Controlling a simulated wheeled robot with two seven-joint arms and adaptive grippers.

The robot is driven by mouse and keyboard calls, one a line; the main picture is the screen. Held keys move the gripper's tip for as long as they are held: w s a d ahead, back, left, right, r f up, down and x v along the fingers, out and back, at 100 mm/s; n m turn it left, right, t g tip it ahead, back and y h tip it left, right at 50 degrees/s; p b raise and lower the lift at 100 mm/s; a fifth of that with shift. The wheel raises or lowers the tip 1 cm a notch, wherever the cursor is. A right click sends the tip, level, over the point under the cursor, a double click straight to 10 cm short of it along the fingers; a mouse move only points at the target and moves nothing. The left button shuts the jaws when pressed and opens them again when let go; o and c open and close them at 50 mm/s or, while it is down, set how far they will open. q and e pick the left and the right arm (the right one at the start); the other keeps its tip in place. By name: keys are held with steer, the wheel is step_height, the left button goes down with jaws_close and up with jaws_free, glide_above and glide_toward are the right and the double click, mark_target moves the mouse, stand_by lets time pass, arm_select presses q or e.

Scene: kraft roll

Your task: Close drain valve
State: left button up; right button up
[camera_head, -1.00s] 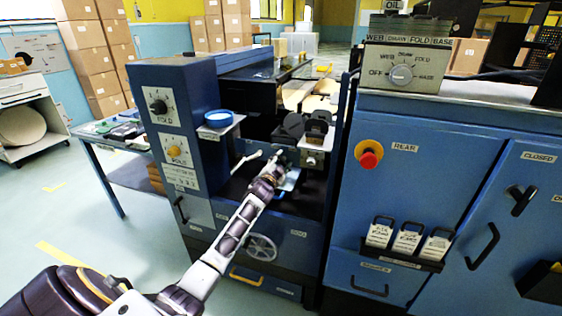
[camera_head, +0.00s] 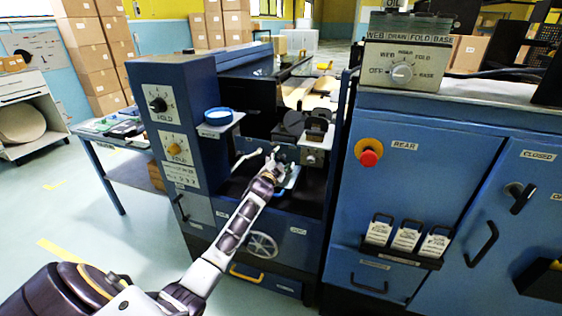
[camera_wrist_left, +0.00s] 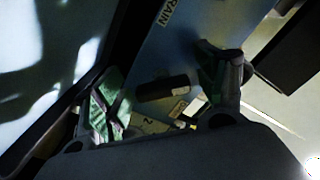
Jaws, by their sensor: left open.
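My left gripper (camera_head: 277,166) reaches into the recessed bay of the blue machine (camera_head: 232,95). In the left wrist view my left gripper (camera_wrist_left: 163,88) is open, one finger at the left and one at the right. A short dark cylindrical handle (camera_wrist_left: 165,88) shows between the fingers in front of a blue panel. It looks like the drain valve's handle; no clear grip on it shows. A label reading "RAIN" (camera_wrist_left: 168,12), cut off at the edge, is on that panel. In the head view the handle cannot be made out behind my gripper. My right gripper is not in view.
A pale lever (camera_head: 246,158) sticks out just left of my gripper. A blue round cap (camera_head: 218,116) rests on a small shelf above. A handwheel (camera_head: 262,245) is below. A cabinet with a red button (camera_head: 369,158) stands at the right.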

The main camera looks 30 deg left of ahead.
arm_select(q)
steer(key=shift+s, duration=0.15)
steer(key=shift+v, duration=5.85)
steer(key=shift+f, duration=0.1)
